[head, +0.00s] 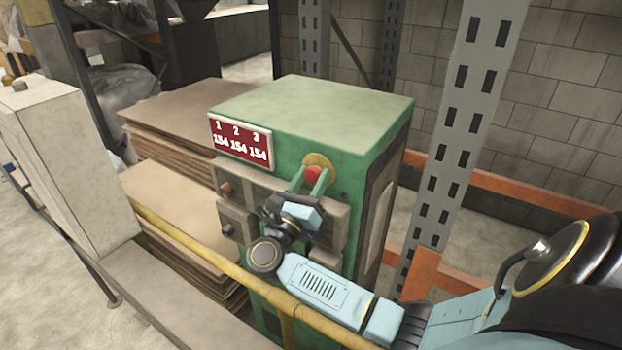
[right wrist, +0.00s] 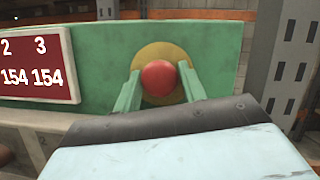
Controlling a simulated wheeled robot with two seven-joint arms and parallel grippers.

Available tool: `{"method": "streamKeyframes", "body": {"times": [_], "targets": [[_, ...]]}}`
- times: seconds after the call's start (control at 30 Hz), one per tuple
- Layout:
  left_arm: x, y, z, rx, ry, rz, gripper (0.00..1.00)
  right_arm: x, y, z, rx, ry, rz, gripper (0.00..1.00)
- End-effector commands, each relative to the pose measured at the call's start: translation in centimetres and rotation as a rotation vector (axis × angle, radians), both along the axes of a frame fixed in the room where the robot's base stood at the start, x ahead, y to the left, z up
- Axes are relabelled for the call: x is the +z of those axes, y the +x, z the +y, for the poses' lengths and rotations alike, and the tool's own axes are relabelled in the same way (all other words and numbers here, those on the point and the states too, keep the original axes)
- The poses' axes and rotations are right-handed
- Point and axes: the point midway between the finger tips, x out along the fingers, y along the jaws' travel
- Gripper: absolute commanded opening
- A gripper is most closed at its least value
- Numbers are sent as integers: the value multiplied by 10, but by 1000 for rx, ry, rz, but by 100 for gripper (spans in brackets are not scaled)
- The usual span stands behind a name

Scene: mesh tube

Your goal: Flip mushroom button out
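The red mushroom button (head: 313,174) sits on a round yellow plate (head: 318,161) on the front of a green machine cabinet (head: 316,106). My right gripper (head: 311,180) is in front of the button, its two greenish fingers pointing at the panel, one on each side of the red head. In the right wrist view, the button (right wrist: 159,78) shows between the fingertips of my right gripper (right wrist: 160,84), with a narrow gap on each side. The fingers are apart, and I see no clear contact with the button. My left gripper is not in view.
A red number sign (head: 240,140) is left of the button. A yellow rail (head: 195,247) runs in front of the cabinet, below my right arm. Stacked brown sheets (head: 180,122) lie to the left. A grey perforated post (head: 462,130) stands close on the right.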

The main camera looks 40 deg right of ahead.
Motion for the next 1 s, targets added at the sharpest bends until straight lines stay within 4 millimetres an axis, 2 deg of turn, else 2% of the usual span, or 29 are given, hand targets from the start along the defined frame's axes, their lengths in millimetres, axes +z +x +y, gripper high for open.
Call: {"method": "streamKeyframes", "body": {"times": [0.03,0.3,0.43,0.63,0.9,0.93,1.0], "targets": [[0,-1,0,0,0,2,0,0,0,0,0,0,0,34],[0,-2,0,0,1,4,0,0,0,0,0,0,0,0],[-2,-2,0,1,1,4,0,-1,0,2,1,1,0,0],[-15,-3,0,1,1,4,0,-4,-5,17,2,5,0,0],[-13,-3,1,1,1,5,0,-1,-6,19,2,1,3,0],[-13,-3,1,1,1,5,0,-1,-6,19,2,1,3,39],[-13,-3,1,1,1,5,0,-1,-6,19,2,1,3,48]]}}
